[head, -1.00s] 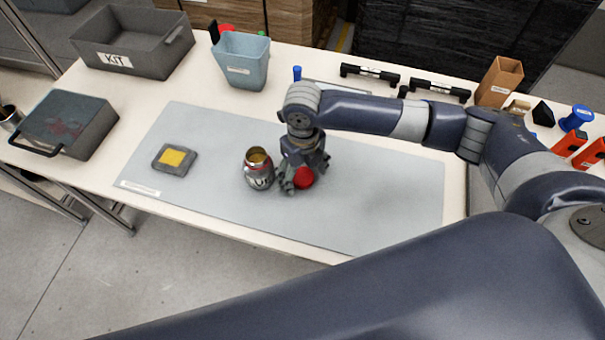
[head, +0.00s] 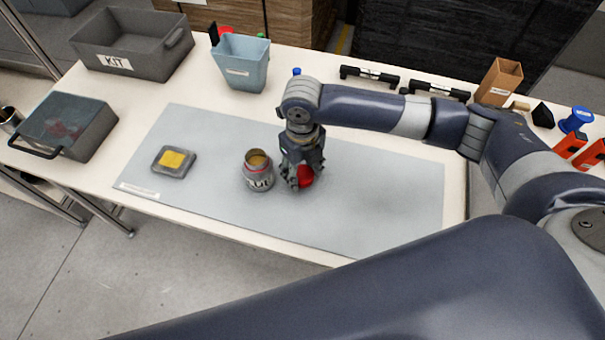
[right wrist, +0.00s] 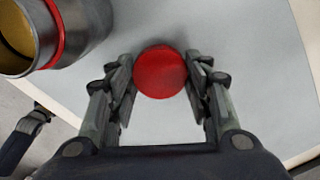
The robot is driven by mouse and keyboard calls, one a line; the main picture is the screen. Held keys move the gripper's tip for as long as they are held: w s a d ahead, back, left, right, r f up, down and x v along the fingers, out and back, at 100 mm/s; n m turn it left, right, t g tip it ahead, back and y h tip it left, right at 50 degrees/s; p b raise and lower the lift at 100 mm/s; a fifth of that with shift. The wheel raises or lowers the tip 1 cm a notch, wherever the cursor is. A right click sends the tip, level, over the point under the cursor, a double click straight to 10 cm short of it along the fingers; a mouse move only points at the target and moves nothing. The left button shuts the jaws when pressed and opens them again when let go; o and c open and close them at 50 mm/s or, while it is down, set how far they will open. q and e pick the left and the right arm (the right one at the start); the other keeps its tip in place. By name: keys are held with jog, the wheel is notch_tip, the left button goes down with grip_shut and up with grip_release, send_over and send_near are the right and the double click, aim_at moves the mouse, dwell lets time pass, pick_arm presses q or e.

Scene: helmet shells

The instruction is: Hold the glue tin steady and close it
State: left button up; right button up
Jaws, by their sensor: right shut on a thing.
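The glue tin (head: 258,172) stands upright and open on the grey mat, with amber contents showing inside its mouth. In the right wrist view the tin (right wrist: 45,35) is at the upper left, with a red ring below its rim. The round red lid (right wrist: 161,71) is apart from the tin, to its right. My right gripper (head: 303,180) points down and is shut on the lid, its fingers at either side of it. A dark part of my left arm (right wrist: 32,122) shows at the lower left of the right wrist view, too little to tell its jaws.
A yellow pad in a grey holder (head: 173,161) lies left of the tin. The KIT crate (head: 115,63), a blue bin (head: 240,75) and a handled grey box (head: 90,140) stand farther back and left. The grey mat (head: 390,205) is clear at the right.

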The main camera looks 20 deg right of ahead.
aim_at(303, 174)
notch_tip(303, 174, up, 8)
jog(key=shift+r+b, duration=0.2)
jog(key=shift+b, duration=0.2)
